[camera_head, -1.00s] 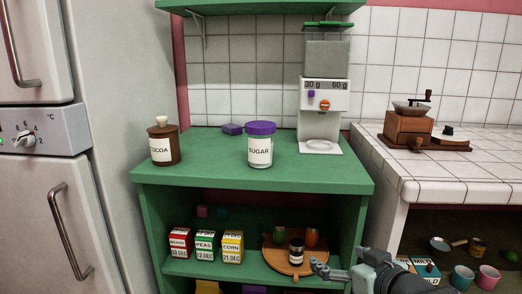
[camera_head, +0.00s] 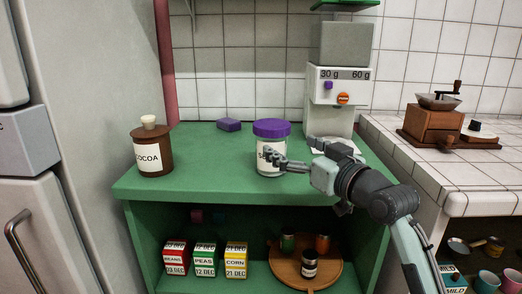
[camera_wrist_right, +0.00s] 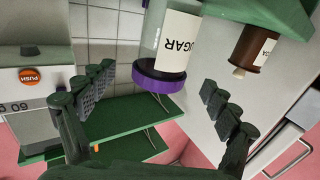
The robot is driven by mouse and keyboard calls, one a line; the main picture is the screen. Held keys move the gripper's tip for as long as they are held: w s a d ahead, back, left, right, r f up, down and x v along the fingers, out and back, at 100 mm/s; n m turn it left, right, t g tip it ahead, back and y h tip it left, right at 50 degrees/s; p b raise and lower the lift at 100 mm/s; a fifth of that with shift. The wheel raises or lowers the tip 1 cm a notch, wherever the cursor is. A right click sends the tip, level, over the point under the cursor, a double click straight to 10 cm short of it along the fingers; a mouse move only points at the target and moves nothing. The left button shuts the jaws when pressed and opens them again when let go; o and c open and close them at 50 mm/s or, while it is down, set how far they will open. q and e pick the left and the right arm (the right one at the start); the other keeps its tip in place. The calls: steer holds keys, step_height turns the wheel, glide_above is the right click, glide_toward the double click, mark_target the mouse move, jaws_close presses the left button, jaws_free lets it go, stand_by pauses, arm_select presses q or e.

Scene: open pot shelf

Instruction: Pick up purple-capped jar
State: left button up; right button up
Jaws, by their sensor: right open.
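The sugar jar with the purple cap (camera_head: 271,130) stands upright on the green shelf top (camera_head: 210,165). My right gripper (camera_head: 292,153) is open at the jar's right side. One finger overlaps the front of its label in the head view; I cannot tell if it touches. In the right wrist view, which is upside down, the jar (camera_wrist_right: 163,62) shows between the two spread fingers of the right gripper (camera_wrist_right: 157,82), with the purple cap low in the picture. My left gripper is not in view.
A brown cocoa jar (camera_head: 152,152) stands to the left. A purple block (camera_head: 229,124) lies behind. A white-grey dispenser (camera_head: 336,100) stands close behind my right gripper. Beans, peas and corn boxes (camera_head: 205,260) and a round wooden board (camera_head: 290,272) are on the lower shelf.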

mark_target(272, 134)
steer(key=x, duration=0.7)
steer(key=shift+w+a+r, duration=0.15)
steer(key=shift+a, duration=0.15)
steer(key=c, duration=1.7)
steer(key=shift+r+p, duration=0.1)
steer(key=shift+p, duration=0.2)
steer(key=shift+c, duration=0.3)
steer(key=shift+r, duration=0.1)
